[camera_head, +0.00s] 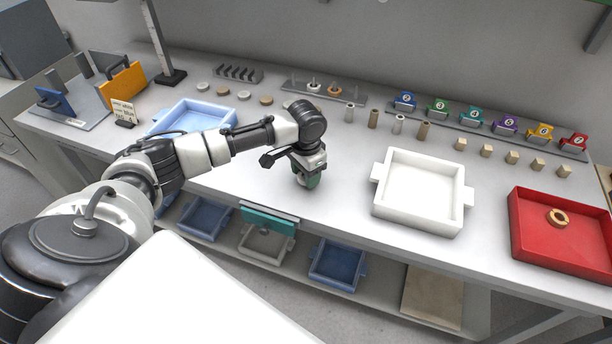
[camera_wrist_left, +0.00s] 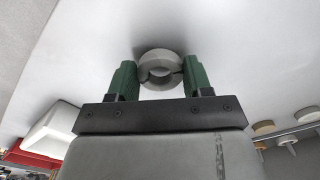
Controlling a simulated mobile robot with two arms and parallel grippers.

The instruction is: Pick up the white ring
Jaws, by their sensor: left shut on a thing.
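My left gripper (camera_head: 308,182) is over the table's front middle in the head view, pointing down. In the left wrist view its green fingers (camera_wrist_left: 160,80) are closed on the two sides of a white ring (camera_wrist_left: 160,55), which has a slit through it. The ring is hidden by the gripper in the head view. I cannot tell whether it touches the table or is just above it. My right gripper is not in view.
A white tray (camera_head: 374,201) stands right of the gripper. A blue tray (camera_head: 160,127) is behind my arm. Several discs, cylinders, blocks and numbered holders line the back.

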